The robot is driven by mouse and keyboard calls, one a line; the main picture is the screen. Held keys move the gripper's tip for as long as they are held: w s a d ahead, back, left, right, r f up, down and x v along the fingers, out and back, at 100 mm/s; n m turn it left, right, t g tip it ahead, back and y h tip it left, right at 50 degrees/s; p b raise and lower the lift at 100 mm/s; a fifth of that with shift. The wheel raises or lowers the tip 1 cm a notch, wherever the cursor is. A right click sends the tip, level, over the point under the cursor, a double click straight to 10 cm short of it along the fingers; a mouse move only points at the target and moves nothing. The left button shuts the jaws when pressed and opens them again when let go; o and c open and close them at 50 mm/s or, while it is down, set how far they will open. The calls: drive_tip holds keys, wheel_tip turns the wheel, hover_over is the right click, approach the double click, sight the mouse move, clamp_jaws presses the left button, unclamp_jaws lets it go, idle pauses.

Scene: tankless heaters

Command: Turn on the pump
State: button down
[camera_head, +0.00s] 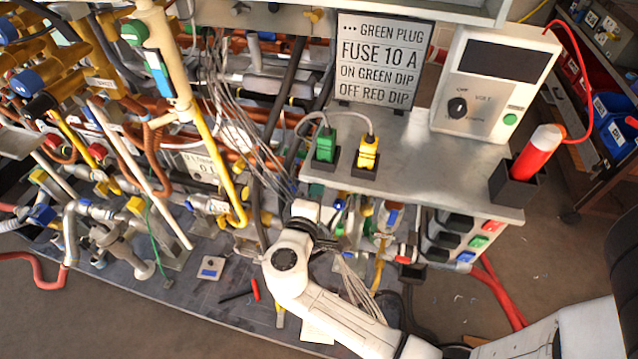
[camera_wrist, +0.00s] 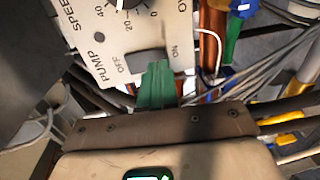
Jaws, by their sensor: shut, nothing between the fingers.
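In the wrist view a pale control panel (camera_wrist: 105,45) shows, tilted, with the word PUMP at its lower left. Its dark rocker switch (camera_wrist: 146,57) sits between the labels OFF, on the left, and ON, on the right. My gripper (camera_wrist: 157,66) is shut and empty, its green fingertips overlapping the lower edge of the switch in the picture. I cannot tell whether they touch it. The fingertips cover part of the switch, and its position is unclear. In the head view my white arm reaches under the grey shelf, and the panel cannot be made out there.
A dial (camera_wrist: 130,3) marked SPEED is above the switch. The grey shelf (camera_head: 440,165) carries a green plug (camera_head: 325,145), a yellow plug (camera_head: 367,152), a VOLT box (camera_head: 487,85) and a red-handled probe (camera_head: 538,152). Pipes and loose wires crowd the left. A sign (camera_head: 383,62) stands behind.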

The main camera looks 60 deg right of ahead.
drive_tip(key=shift+w+d+f, duration=0.1)
drive_tip(key=shift+w+d, duration=0.15)
drive_tip(key=shift+d, duration=0.45)
drive_tip(key=shift+w+d+f+b, duration=0.1)
drive_tip(key=shift+d+b, duration=0.1)
drive_tip(key=shift+b, duration=0.45)
